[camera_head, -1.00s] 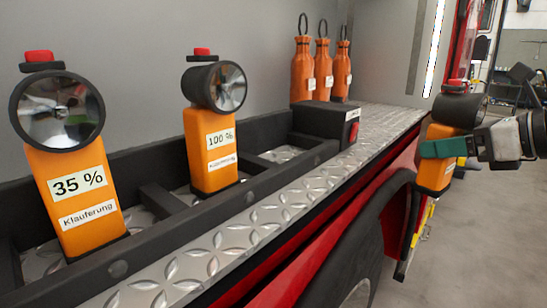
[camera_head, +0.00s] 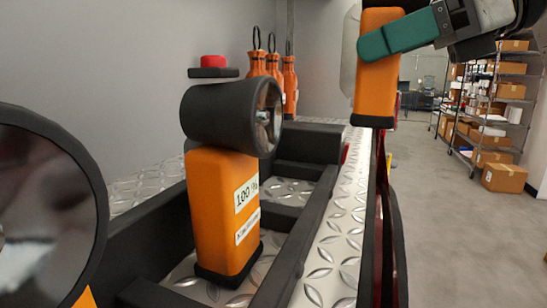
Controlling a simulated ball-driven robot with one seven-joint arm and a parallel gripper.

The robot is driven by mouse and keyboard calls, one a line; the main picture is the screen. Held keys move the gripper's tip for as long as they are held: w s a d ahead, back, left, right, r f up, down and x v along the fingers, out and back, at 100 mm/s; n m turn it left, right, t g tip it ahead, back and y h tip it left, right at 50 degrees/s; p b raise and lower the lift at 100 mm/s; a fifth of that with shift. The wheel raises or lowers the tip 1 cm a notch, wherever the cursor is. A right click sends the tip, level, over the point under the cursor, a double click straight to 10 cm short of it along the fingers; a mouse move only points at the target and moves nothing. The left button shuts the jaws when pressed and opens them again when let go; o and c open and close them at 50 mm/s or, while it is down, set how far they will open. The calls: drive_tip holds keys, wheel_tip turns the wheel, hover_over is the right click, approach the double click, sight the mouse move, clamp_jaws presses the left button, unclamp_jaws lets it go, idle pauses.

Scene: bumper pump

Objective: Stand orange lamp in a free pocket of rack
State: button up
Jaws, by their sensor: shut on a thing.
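My gripper (camera_head: 382,42) is at the upper right, its green finger across the orange lamp (camera_head: 377,90). It is shut on this lamp and holds it roughly upright in the air, with the lamp's top cut off by the picture edge. The black rack (camera_head: 312,235) runs away along the left and middle. A lamp marked 100 % (camera_head: 222,205) stands in one pocket. An empty pocket (camera_head: 288,190) with a tread-plate floor shows beyond it. The held lamp appears higher than the rack and to its right.
Another lamp (camera_head: 40,200) is very close at the left edge, mostly its round head showing. Orange bottles (camera_head: 289,82) with rings stand at the back. A tread-plate ledge (camera_head: 340,230) borders the rack on the right. Open floor and shelves with boxes (camera_head: 503,178) lie further right.

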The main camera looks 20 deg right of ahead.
drive_tip(key=shift+w+a+f+p, duration=0.4)
drive_tip(key=shift+w+a+f, duration=0.8)
drive_tip(key=shift+w+f, duration=0.6)
drive_tip(key=shift+w+a+f+p, duration=0.35)
drive_tip(key=shift+w+a+f, duration=0.95)
drive_tip(key=shift+f, duration=0.9)
drive_tip(key=shift+w+a+f+p, duration=0.4)
drive_tip(key=shift+w+a+f, duration=0.75)
drive_tip(key=shift+w+f, duration=0.65)
drive_tip(key=shift+s+f, duration=0.2)
drive_tip(key=shift+f, duration=0.05)
drive_tip(key=shift+f, duration=0.15)
drive_tip(key=o, duration=1.5)
